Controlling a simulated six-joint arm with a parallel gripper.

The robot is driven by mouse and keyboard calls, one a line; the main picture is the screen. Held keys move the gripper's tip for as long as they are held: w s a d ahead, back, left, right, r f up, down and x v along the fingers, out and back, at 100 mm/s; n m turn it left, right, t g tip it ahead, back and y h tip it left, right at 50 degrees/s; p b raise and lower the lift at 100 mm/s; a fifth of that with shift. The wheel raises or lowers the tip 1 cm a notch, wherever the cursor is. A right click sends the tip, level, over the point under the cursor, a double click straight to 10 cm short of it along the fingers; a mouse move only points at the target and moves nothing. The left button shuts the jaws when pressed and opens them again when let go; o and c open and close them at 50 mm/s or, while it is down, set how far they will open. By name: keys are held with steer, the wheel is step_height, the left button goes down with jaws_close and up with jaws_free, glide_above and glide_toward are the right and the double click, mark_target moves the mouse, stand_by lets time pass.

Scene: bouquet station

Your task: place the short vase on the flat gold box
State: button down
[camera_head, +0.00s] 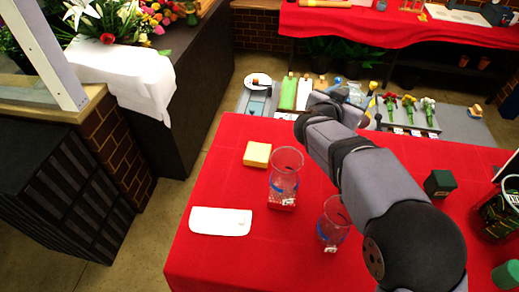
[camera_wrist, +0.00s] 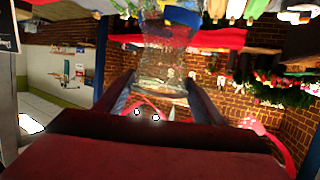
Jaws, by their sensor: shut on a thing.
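The flat gold box (camera_head: 257,154) lies on the red table with nothing on its top. My gripper (camera_wrist: 162,88) is shut on a clear glass vase (camera_wrist: 165,55), seen between its two fingers in the wrist view. In the head view my arm reaches away over the far side of the table. Its end is small there and the held vase is hard to make out. A clear glass vase (camera_head: 286,168) stands upright on a small red box (camera_head: 282,197), just right of the gold box. Another clear vase (camera_head: 333,222) with a blue band stands nearer, beside my arm.
A folded white cloth (camera_head: 220,221) lies at the table's left. A dark green box (camera_head: 440,184) and a green-black container (camera_head: 497,213) are on the right. Beyond the table is a low grey surface with trays and flower bunches (camera_head: 409,103). The table's left side has free room.

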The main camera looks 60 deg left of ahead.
steer(key=shift+s+a+r+n+g+y, duration=0.65)
steer(key=shift+s+a+n+g+y, duration=0.95)
steer(key=shift+s+a, duration=2.75)
steer(key=shift+s+a+r+n+g+y, duration=0.85)
steer(key=shift+s+a+n+y, duration=1.6)
steer(key=shift+s, duration=3.2)
step_height(320, 180, down, 10)
steer(key=a+m, duration=0.1)
steer(key=shift+f+h, duration=0.25)
steer(key=shift+h, duration=0.2)
steer(key=shift+f+g, duration=0.1)
steer(key=shift+g, duration=0.15)
steer(key=shift+c, duration=2.4)
jaws_free()
steer(key=shift+d+f, duration=0.1)
steer(key=shift+f, duration=0.1)
steer(key=shift+r, duration=0.2)
steer(key=b+v, duration=0.3)
steer(key=v, duration=0.9)
